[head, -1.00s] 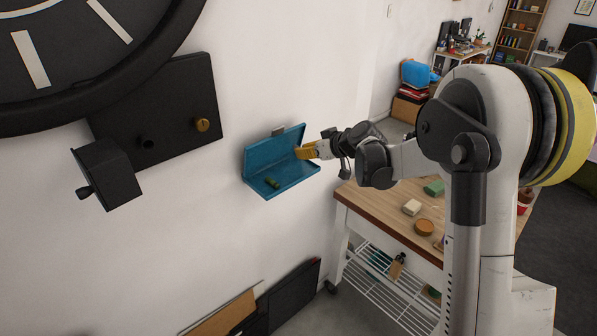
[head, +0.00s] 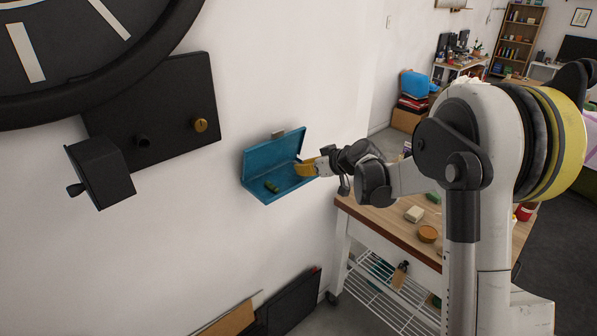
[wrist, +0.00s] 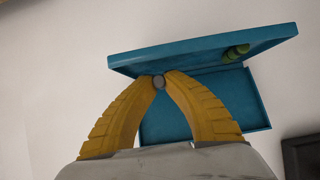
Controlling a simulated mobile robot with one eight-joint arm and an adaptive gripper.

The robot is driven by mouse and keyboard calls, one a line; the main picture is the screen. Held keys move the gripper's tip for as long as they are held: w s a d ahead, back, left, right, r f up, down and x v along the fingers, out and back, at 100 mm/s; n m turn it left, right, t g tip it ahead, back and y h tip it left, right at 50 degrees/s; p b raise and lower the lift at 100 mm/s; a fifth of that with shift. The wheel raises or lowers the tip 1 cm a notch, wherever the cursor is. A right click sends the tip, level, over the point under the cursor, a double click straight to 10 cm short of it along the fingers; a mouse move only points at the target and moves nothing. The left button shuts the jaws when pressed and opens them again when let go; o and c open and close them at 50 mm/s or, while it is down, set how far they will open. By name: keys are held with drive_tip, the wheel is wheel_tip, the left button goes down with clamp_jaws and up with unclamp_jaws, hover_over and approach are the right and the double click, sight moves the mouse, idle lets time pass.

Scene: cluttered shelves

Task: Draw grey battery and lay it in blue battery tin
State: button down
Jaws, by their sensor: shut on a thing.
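The blue battery tin (head: 262,158) hangs open on the white wall, and it also shows in the wrist view (wrist: 190,52). A green battery (head: 271,187) lies in its left part; the wrist view shows it too (wrist: 237,52). My gripper (head: 300,168) has yellow fingers and is at the tin's right side. In the wrist view, my gripper (wrist: 161,76) is shut on the grey battery (wrist: 158,83), whose round end shows between the fingertips, in front of the tin. Whether the battery touches the tin is unclear. The fingers hide part of the tin.
A large black clock (head: 75,45) and a black wall panel (head: 175,100) with a brass knob are at the left. A black box (head: 100,172) juts out there. A wooden workbench (head: 385,222) with several small items stands below right. Bare wall surrounds the tin.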

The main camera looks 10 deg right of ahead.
drive_tip(key=shift+f+b, duration=0.5)
drive_tip(key=shift+f, duration=0.2)
drive_tip(key=shift+f, duration=0.15)
drive_tip(key=c, duration=1.4)
unclamp_jaws()
drive_tip(key=shift+c, duration=0.2)
drive_tip(key=v, duration=1.2)
